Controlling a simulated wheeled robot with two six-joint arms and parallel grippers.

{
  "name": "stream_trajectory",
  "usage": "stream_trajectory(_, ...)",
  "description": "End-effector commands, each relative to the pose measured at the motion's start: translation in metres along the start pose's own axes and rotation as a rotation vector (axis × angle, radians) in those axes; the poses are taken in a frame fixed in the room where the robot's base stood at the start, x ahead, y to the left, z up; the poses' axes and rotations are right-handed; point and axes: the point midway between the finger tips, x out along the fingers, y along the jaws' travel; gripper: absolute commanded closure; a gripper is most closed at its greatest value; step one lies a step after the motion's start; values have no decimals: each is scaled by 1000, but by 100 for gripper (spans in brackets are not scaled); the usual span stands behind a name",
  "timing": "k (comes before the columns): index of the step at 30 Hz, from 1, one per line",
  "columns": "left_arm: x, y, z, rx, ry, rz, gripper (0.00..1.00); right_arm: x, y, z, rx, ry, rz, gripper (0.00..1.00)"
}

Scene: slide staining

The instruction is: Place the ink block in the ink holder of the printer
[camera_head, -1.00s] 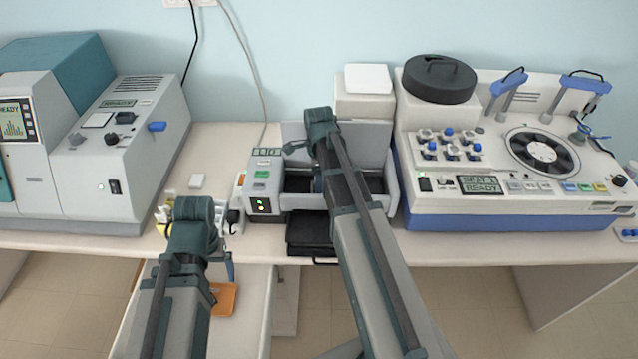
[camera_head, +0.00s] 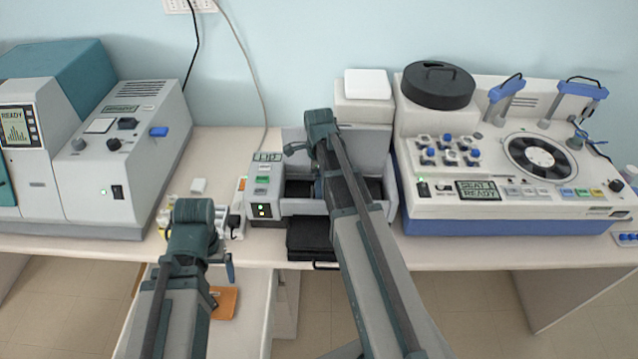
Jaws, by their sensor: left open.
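The printer (camera_head: 263,187) stands mid-table with its grey lid raised at the back and dark recesses inside. My right arm crosses in front of it and hides part of the inside, including the right gripper. I cannot make out the ink block or clearly tell the ink holder. My left arm's wrist is at the table's front edge, left of the printer. Only a small blue-grey part of my left gripper (camera_head: 229,267) shows below it, in front of the table edge. The left gripper is open; nothing is seen held in it.
A black tray (camera_head: 311,236) juts from the printer's front. Small items crowd the table around my left wrist. An orange object (camera_head: 225,303) lies on a lower white surface. A large grey-teal machine (camera_head: 90,185) stands left, and a blue-white machine (camera_head: 470,226) stands right.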

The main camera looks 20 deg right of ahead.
Motion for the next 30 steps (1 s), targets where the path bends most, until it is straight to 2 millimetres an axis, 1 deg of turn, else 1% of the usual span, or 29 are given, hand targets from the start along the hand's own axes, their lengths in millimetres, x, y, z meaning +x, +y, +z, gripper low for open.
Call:
stream_trajectory(1,-13,-1,1,-1,0,0,9,-13,0,0,0,0,0,9)
stream_trajectory(15,-85,-8,5,-12,-1,3,9,-86,0,0,0,0,0,9)
stream_trajectory(18,-97,-9,6,-11,-1,3,9,-98,0,0,0,0,0,9)
stream_trajectory(23,-105,-10,7,-10,-2,3,9,-106,0,0,0,0,0,9)
stream_trajectory(30,-104,-10,6,-9,-2,3,9,-105,0,0,0,0,0,9)
